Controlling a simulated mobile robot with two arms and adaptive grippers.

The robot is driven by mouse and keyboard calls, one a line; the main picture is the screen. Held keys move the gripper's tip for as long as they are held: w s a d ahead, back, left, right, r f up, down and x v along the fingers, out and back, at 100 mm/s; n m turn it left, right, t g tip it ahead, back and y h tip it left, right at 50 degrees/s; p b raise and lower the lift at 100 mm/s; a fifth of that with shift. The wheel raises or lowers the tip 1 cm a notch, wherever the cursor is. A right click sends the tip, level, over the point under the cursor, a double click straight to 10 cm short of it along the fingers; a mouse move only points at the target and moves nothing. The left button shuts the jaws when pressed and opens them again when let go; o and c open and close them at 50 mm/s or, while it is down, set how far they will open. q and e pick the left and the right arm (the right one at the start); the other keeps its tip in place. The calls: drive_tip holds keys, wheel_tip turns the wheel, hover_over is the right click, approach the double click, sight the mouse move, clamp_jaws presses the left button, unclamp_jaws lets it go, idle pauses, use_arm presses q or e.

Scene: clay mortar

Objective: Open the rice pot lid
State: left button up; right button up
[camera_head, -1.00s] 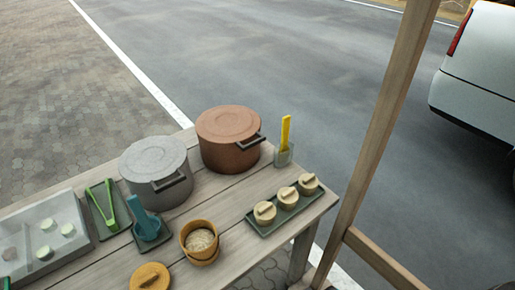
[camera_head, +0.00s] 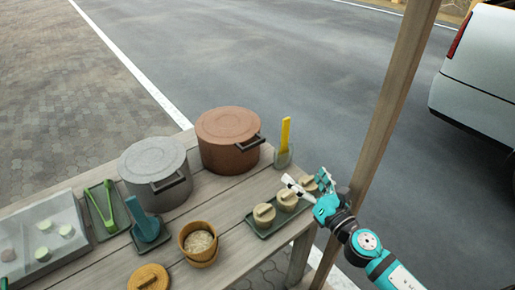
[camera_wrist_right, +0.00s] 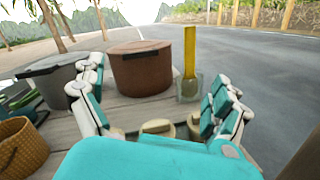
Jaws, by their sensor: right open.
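Two lidded pots stand at the back of the wooden table: a brown pot (camera_head: 228,155) and a grey pot (camera_head: 155,185). Both lids are on, each with a dark handle bar at its front right edge. The frames do not show which one holds rice. My right gripper (camera_head: 306,181) is open and empty over the small tray at the table's right end, in front and to the right of the brown pot. In the right wrist view the brown pot (camera_wrist_right: 140,72) lies beyond and between the spread fingers. My left gripper is not in view.
A yellow paddle (camera_head: 285,134) stands in a holder right of the brown pot. Small lidded containers (camera_head: 264,214) sit on a green tray. A rice-filled bowl (camera_head: 199,240), blue scoop (camera_head: 141,218) and green tongs (camera_head: 99,207) are further left. A wooden post (camera_head: 385,110) rises beside my right arm.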

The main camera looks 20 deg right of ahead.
drive_tip(key=n+y, duration=0.1)
drive_tip(key=n, duration=0.1)
drive_tip(key=a+f+n+g+y, duration=0.1)
drive_tip(key=n, duration=0.1)
drive_tip(key=w+n+y, duration=0.1)
drive_tip(key=n, duration=0.1)
drive_tip(key=shift+a+f+n+g, duration=0.2)
drive_tip(key=shift+a+n+g, duration=0.1)
drive_tip(key=p, duration=0.2)
approach(255, 146)
drive_tip(key=x, duration=0.8)
drive_tip(key=shift+w+a+r, duration=0.1)
drive_tip(key=shift+w+a, duration=0.1)
drive_tip(key=shift+w, duration=0.1)
drive_tip(key=shift+c, duration=0.4)
